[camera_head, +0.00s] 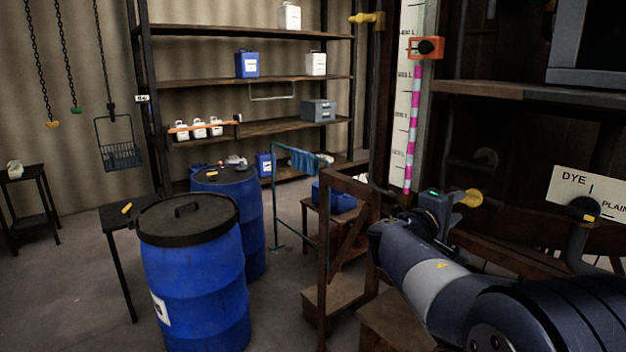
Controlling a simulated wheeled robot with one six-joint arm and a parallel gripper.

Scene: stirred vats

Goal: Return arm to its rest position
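My arm (430,275) reaches in from the lower right corner toward the middle of the picture. Its wrist end, with my gripper (432,208), is beside the wooden frame under the striped level gauge (413,120). A small green light shows on the wrist. The fingers cannot be made out, so I cannot tell whether they are open or shut, or whether they hold anything. A yellow valve handle (470,198) shows just right of the wrist; whether they touch is unclear.
A lidded blue drum (195,285) stands at left front, another blue drum (252,215) behind it. Wooden steps (335,300) stand close left of my arm. A panel marked DYE and PLAIN (585,190) is at right. Shelves (200,82) line the back. Floor at lower left is clear.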

